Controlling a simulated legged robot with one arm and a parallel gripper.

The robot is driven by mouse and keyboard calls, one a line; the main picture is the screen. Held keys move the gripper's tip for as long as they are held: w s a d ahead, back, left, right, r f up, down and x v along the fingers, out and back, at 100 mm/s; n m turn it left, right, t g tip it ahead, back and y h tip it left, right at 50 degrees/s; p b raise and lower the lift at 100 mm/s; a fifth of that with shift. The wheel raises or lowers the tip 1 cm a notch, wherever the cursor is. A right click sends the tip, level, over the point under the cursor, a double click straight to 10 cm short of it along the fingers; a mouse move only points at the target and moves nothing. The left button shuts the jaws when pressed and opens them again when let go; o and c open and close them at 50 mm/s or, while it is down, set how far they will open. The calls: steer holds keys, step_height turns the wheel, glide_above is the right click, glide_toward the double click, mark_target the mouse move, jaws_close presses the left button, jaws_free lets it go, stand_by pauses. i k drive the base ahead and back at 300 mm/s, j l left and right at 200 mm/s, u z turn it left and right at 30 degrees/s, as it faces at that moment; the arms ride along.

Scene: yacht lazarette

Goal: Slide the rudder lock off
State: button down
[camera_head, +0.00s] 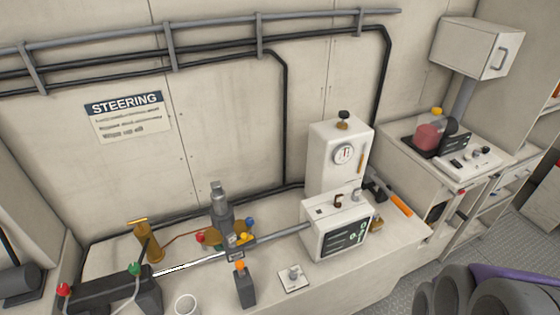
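No part is clearly marked as the rudder lock, and I cannot tell which piece it is. A bright metal rod (188,266) runs across the bench from a black cylinder body (110,294) toward a white box with a dark panel (337,238). At mid-rod is a fitting with yellow parts (240,241), below a grey upright cylinder (221,205). A dark block with an orange top (245,288) stands in front of the rod. An orange-handled bar (400,205) lies to the right of the white box.
A tall white cabinet with a gauge (343,154) stands behind the panel box. A brass piece (148,240) and a white cup (187,304) are at left. A side counter (395,150) carries a red pump (430,138). Grey floor (425,268) shows at lower right.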

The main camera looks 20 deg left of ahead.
mark_target(239, 264)
steer(key=u, duration=1.4)
